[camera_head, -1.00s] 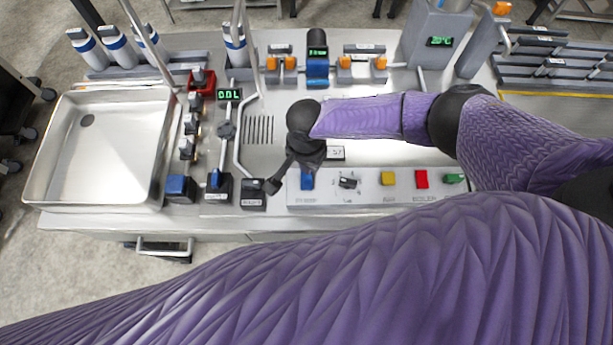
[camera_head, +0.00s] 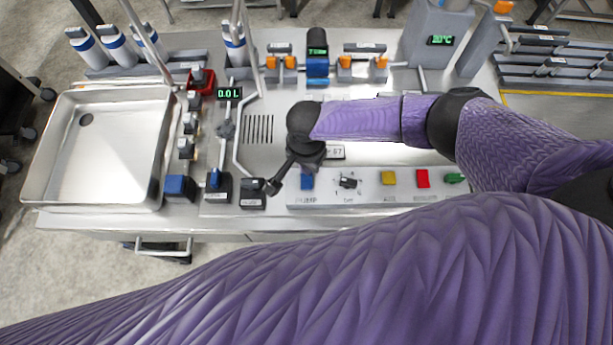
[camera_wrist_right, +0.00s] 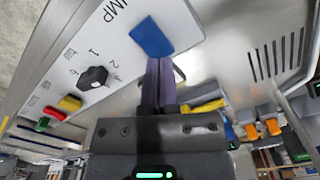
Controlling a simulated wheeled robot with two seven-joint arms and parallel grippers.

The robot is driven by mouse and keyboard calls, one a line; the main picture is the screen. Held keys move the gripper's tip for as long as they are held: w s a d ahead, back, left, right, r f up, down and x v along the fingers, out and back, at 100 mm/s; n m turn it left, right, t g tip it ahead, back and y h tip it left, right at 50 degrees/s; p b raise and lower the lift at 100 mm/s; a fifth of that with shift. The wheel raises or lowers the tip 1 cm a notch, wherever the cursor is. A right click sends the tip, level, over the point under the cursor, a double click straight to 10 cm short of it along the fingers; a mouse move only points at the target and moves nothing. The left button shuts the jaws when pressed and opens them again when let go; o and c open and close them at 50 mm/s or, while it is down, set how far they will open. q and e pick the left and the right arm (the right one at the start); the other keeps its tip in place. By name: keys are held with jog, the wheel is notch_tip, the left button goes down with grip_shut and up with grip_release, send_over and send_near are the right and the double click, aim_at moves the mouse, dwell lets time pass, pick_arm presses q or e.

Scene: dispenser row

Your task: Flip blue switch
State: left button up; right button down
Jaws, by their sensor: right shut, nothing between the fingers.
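The blue switch (camera_head: 307,182) sits at the left end of the pale control panel (camera_head: 375,199), just below my right gripper in the head view. In the right wrist view it is a blue block (camera_wrist_right: 151,37) beside the letters "UMP". My right gripper (camera_wrist_right: 160,62) is shut and empty, its fingertips at the near edge of the switch; I cannot tell whether they touch it. In the head view the dark right gripper (camera_head: 306,156) shows above the switch, its fingertips not clear. My left gripper is out of view.
A black knob (camera_head: 347,181) and yellow (camera_head: 388,178), red (camera_head: 422,179) and green (camera_head: 454,178) buttons line the panel. Other blue-topped parts (camera_head: 180,186) stand left. A steel sink (camera_head: 70,180) is at far left. A slotted plate (camera_head: 258,129) lies behind.

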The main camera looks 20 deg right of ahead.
jog(key=shift+f+b, duration=0.5)
jog(key=shift+f, duration=0.3)
jog(key=shift+r, duration=0.1)
notch_tip(320, 180, up, 7)
jog(key=p, duration=0.8)
dwell(0.3)
